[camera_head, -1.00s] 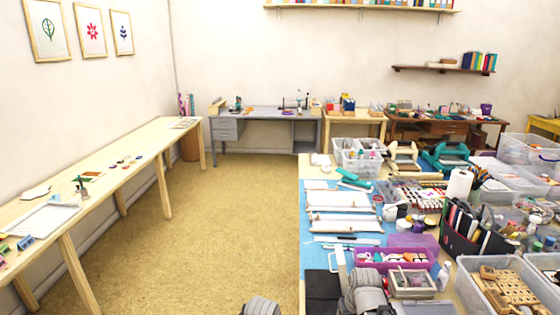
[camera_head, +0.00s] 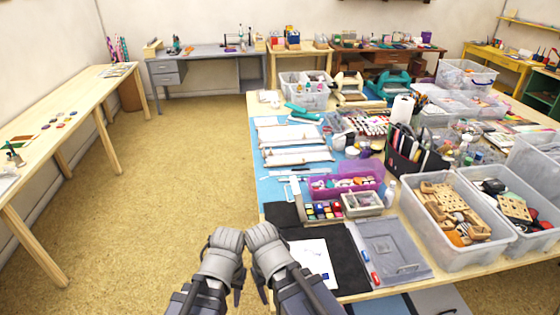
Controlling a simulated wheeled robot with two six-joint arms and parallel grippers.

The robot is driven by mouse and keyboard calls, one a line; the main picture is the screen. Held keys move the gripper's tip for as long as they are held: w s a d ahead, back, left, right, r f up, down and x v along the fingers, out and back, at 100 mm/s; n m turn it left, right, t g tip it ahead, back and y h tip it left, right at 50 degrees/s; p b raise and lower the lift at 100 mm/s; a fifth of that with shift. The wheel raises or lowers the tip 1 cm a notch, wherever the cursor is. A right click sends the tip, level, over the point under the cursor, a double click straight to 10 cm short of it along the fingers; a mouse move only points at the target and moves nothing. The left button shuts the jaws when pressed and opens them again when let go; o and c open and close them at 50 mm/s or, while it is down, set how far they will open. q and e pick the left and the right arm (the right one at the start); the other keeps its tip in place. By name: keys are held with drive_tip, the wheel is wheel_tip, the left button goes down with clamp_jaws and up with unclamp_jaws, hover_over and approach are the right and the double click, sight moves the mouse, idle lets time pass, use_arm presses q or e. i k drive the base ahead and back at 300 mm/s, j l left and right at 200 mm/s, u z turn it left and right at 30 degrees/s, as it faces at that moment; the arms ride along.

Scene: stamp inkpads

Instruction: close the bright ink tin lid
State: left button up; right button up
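I cannot make out for sure which item is the bright ink tin or whether its lid is open. Small coloured inkpads (camera_head: 322,211) sit in a row on the near part of the big table. Small coloured round pieces (camera_head: 60,122) lie on the left bench, too small to tell apart. My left gripper (camera_head: 237,292) and my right gripper (camera_head: 263,292) are side by side at the bottom, in front of the table's near left corner. Both seem to touch nothing. Their fingers are mostly hidden by the grey wrists, so their opening is unclear.
The big table holds a dark mat (camera_head: 345,255) with white paper (camera_head: 312,258), a grey tray (camera_head: 392,250), a purple box (camera_head: 345,190) and a clear bin of wooden blocks (camera_head: 448,222). Tan floor (camera_head: 150,230) is free between the table and the left bench (camera_head: 85,85).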

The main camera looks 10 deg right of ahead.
sight(299, 200)
drive_tip(key=i+j+z, duration=0.1)
drive_tip(key=j+z, duration=0.9)
drive_tip(key=j, duration=0.2)
drive_tip(key=i+l+z, duration=0.15)
drive_tip(key=i, duration=0.25)
